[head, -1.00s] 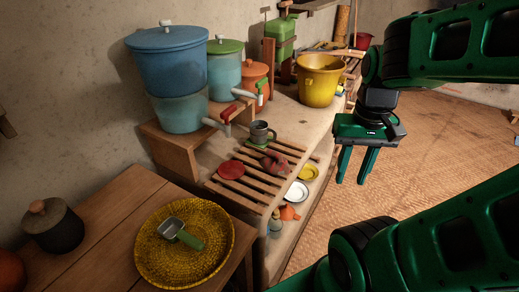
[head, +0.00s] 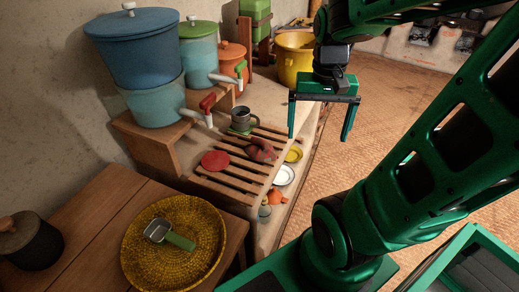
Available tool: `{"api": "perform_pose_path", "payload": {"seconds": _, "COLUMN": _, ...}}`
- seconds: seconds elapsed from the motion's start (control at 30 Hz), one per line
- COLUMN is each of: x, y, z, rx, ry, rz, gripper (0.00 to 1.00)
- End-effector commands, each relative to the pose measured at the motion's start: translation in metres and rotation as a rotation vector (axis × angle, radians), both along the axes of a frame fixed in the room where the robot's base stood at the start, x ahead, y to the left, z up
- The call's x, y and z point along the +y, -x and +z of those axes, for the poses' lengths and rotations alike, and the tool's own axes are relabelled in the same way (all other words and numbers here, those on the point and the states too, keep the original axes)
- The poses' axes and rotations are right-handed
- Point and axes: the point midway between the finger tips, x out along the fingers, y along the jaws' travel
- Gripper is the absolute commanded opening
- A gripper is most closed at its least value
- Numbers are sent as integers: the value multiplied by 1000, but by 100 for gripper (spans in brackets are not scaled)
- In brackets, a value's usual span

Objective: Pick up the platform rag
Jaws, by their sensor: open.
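The platform rag (head: 261,149) is a crumpled dull-red cloth lying on the wooden slatted rack (head: 228,182). It lies to the right of a flat red disc (head: 215,161) and in front of a grey mug (head: 241,117). My gripper (head: 319,138) points down with its two green fingers wide apart and nothing between them. In the picture it is above and to the right of the rag, apart from it. The rag is in full view.
Blue water pots with taps (head: 153,52) stand on a wooden stand behind the rack. A yellow bucket (head: 295,60) is at the back. White (head: 284,175) and yellow plates lie below the rack's right side. A yellow woven tray (head: 200,215) with a scoop is at the front left.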

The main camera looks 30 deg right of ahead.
Motion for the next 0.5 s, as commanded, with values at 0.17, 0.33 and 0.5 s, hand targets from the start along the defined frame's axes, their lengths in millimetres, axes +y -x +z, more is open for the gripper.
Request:
{"api": "perform_pose_path", "payload": {"seconds": 0.17, "x": 3, "y": -58, "z": -13, "rx": 2, "ry": 14, "rz": -83, "gripper": 97}}
{"api": "perform_pose_path", "payload": {"seconds": 0.33, "x": 12, "y": -111, "z": -32, "rx": -4, "ry": 10, "rz": -166, "gripper": 97}}
{"api": "perform_pose_path", "payload": {"seconds": 0.5, "x": 25, "y": -155, "z": -54, "rx": -10, "ry": -6, "rz": -238, "gripper": 97}}
